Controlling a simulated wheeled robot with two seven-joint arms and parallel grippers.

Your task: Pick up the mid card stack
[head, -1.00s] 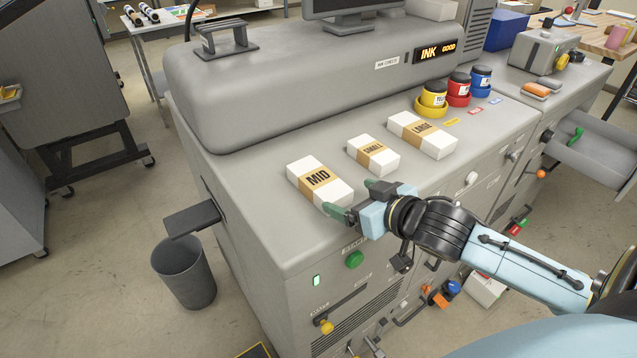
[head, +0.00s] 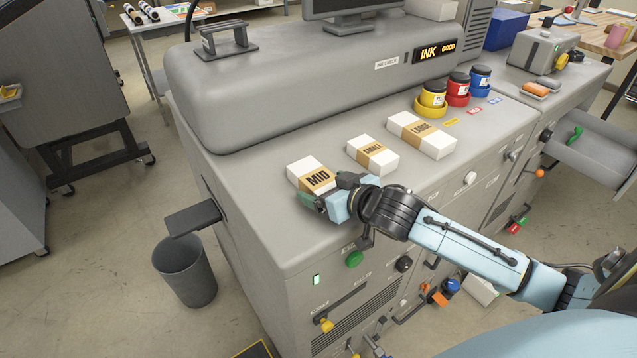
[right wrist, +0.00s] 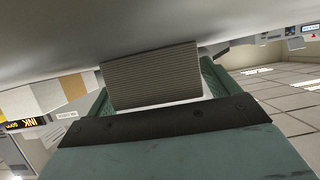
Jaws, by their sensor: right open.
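The mid card stack (head: 309,173), white with a tan band marked MID, lies flat on the grey machine top near its front left edge. My right gripper (head: 328,194) is at its near end, with the fingers open on either side of that end. In the right wrist view the end of the stack (right wrist: 152,77) shows as fine layered edges between the two open fingers (right wrist: 155,95). Whether the fingers touch the stack is not clear. My left gripper is not in view.
The small card stack (head: 373,155) and the large card stack (head: 421,135) lie to the right on the same top. Yellow, red and blue ink pots (head: 458,89) stand beyond them. The raised grey housing (head: 300,85) borders the back. A bin (head: 185,272) stands on the floor at left.

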